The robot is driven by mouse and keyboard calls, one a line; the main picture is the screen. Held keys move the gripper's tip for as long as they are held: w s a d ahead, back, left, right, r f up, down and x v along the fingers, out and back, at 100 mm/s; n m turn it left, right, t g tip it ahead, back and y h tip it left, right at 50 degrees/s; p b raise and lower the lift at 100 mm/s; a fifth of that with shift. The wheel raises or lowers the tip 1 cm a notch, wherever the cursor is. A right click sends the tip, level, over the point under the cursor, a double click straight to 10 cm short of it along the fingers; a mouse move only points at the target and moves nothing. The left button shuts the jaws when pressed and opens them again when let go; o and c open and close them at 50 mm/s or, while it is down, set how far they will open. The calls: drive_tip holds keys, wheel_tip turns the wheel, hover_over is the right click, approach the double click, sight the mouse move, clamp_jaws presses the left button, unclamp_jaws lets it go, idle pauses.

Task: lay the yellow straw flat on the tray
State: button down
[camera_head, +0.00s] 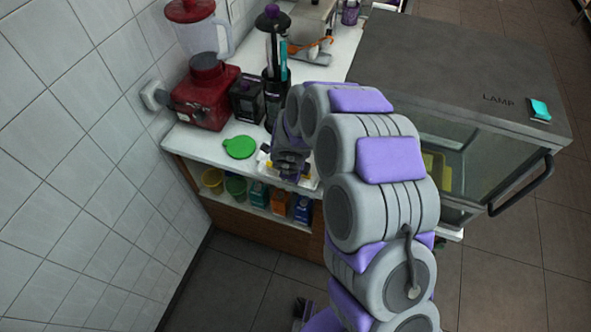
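My gripper (290,168) is low over the front edge of the white counter, just right of a green lid. My arm curves down to it from the right and covers much of the area. A pale flat thing with small yellow patches (309,184) shows around and below the gripper. It may be the tray, but it is mostly hidden. I cannot make out the yellow straw clearly. The fingers are too small and dark to tell whether they are open or shut, or whether they hold anything.
The green lid (239,147) lies on the counter (205,146). A red blender (205,95), a black container (247,98) and a dark utensil holder (276,95) stand behind. A glass-fronted case marked LAMP (470,70) is at right. Cups and cartons fill the shelf below.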

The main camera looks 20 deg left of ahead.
drive_tip(key=c, duration=1.1)
unclamp_jaws()
drive_tip(key=shift+o, duration=1.1)
drive_tip(key=shift+s+f, duration=0.15)
drive_tip(key=shift+c, duration=0.2)
drive_tip(key=shift+o, duration=0.6)
wheel_tip(320, 180, up, 9)
drive_tip(key=p, duration=0.9)
